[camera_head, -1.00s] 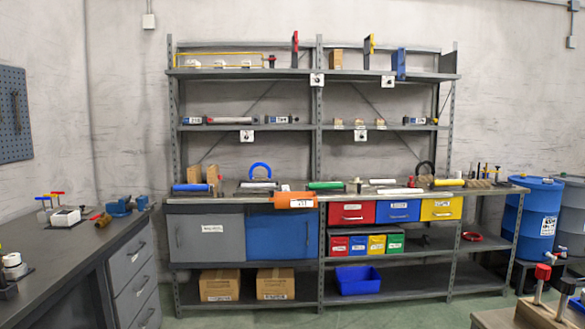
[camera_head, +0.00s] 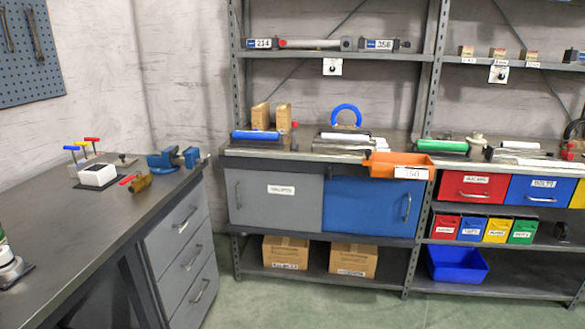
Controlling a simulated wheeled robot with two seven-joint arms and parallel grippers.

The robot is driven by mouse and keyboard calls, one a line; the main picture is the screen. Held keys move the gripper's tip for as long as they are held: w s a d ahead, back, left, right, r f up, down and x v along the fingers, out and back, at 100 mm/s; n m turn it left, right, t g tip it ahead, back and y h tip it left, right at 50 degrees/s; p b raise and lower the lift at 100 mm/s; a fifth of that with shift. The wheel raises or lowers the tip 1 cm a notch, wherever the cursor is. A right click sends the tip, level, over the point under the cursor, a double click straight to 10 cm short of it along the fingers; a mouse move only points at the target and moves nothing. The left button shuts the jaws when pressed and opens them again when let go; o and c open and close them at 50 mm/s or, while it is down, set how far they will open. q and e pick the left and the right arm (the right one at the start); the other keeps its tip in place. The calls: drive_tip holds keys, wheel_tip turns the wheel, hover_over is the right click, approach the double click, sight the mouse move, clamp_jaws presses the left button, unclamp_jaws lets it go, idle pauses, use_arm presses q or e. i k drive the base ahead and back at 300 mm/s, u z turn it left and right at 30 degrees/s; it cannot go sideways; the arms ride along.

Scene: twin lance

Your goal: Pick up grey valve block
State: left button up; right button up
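Neither of my grippers is in view. I cannot single out a grey valve block with certainty. On the dark bench at the left stands a small white block (camera_head: 98,175) on a dark base, with blue, yellow and red T-handles (camera_head: 83,147) upright behind it. A brass-coloured fitting with a red handle (camera_head: 139,182) lies to its right. On the shelf worktop, a small pale grey fitting (camera_head: 477,139) stands right of a green roller; its details are too small to tell.
A blue vise (camera_head: 173,158) sits at the far right corner of the dark bench (camera_head: 60,240). An orange bin (camera_head: 400,166) juts out from the shelf worktop's front edge. Cardboard boxes (camera_head: 285,252) and a blue crate (camera_head: 457,264) are on the bottom shelf. The green floor in front is clear.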

sight(346, 42)
drive_tip(key=i, duration=2.25)
